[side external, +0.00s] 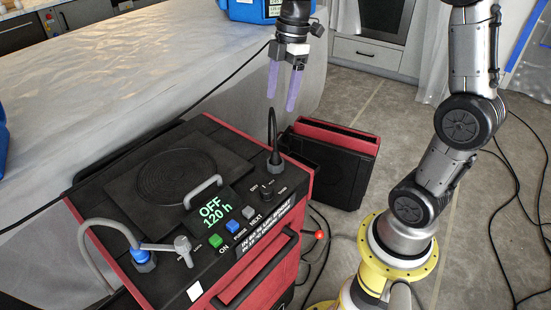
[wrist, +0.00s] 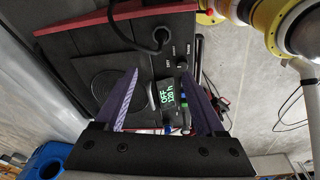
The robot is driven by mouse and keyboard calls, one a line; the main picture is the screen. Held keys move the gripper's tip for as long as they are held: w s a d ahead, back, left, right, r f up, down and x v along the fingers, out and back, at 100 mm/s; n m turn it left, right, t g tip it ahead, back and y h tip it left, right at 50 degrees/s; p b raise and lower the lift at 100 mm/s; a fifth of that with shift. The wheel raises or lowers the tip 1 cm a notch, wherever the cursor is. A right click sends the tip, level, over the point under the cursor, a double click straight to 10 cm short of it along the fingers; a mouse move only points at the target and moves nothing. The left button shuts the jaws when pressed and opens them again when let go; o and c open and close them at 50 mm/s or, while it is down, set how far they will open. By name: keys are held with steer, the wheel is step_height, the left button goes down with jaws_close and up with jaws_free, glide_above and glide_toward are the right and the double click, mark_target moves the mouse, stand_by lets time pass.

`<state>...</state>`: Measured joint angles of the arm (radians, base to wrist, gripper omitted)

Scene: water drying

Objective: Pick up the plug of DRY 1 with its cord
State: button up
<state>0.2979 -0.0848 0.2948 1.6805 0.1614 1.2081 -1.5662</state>
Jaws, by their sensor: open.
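The red and black dryer unit (side external: 150,215) stands in the middle of the side view, its screen (side external: 210,212) reading OFF 120 h. A black plug (side external: 275,158) with a cord rising from it stands upright at the unit's back right corner. It also shows in the wrist view (wrist: 160,38), near the top. My gripper (side external: 281,103) is open and empty, its two purple fingers pointing down above the plug. In the wrist view the fingers (wrist: 159,72) spread over the unit's top, with the plug beyond their tips. I cannot read a DRY 1 label.
A blue fitting with a grey hose (side external: 143,258) and a metal lever (side external: 170,246) sit at the unit's front left. A second red and black case (side external: 335,160) stands on the floor behind. A sheeted surface (side external: 140,85) lies to the left. Loose cables (side external: 325,240) run over the floor.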

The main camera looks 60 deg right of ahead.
mark_target(275, 143)
steer(key=shift+m, duration=0.3)
steer(key=f, duration=1)
steer(key=w+a+f, duration=0.1)
steer(key=f, duration=0.4)
jaws_close()
